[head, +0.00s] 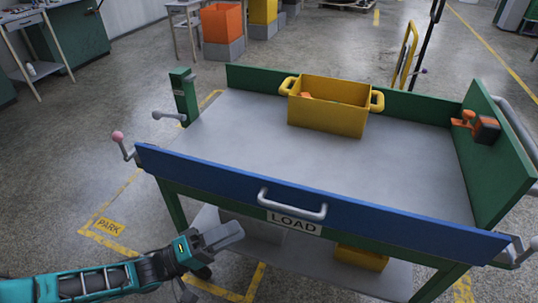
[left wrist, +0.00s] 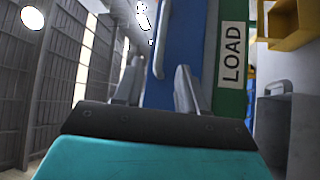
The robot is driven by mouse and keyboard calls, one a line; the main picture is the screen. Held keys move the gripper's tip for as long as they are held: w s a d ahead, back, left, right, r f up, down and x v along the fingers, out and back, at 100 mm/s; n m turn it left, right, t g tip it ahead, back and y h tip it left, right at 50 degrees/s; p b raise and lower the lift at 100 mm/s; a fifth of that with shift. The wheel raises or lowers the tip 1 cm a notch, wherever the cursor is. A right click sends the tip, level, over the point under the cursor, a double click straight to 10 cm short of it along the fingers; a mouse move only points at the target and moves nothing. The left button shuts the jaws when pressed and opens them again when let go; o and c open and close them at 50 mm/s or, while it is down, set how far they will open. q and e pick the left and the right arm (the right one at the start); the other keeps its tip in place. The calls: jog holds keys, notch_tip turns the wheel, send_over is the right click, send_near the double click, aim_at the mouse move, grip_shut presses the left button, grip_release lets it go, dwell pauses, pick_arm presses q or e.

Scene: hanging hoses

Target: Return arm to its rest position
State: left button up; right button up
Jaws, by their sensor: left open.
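My left gripper (head: 222,237) is at the lower left of the head view, in front of the cart and to the left of its LOAD label (head: 294,222). Its teal arm comes in from the lower left. In the left wrist view the two grey fingers (left wrist: 158,85) stand apart with nothing held between them. Beyond them are the cart's blue front panel (left wrist: 182,40) and the LOAD label (left wrist: 232,55). My right gripper does not show.
The cart has a grey top (head: 240,125), a yellow bin (head: 330,115) and a silver front handle (head: 292,204). A second yellow bin (head: 361,258) sits on its lower shelf. An orange and black tool (head: 477,126) is on the right green panel.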

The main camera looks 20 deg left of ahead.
pick_arm(q)
jog(key=s+d+f+m+y, duration=0.2)
jog(key=d+f+m+y, duration=0.2)
jog(key=d+y, duration=0.35)
jog(key=s+a+f+m+g+y, duration=0.3)
jog(key=s+a+f+m+y, duration=0.1)
jog(key=s+a+f+y, duration=0.1)
jog(key=shift+a+y, duration=0.25)
jog(key=shift+y, duration=0.2)
jog(key=shift+r, duration=0.1)
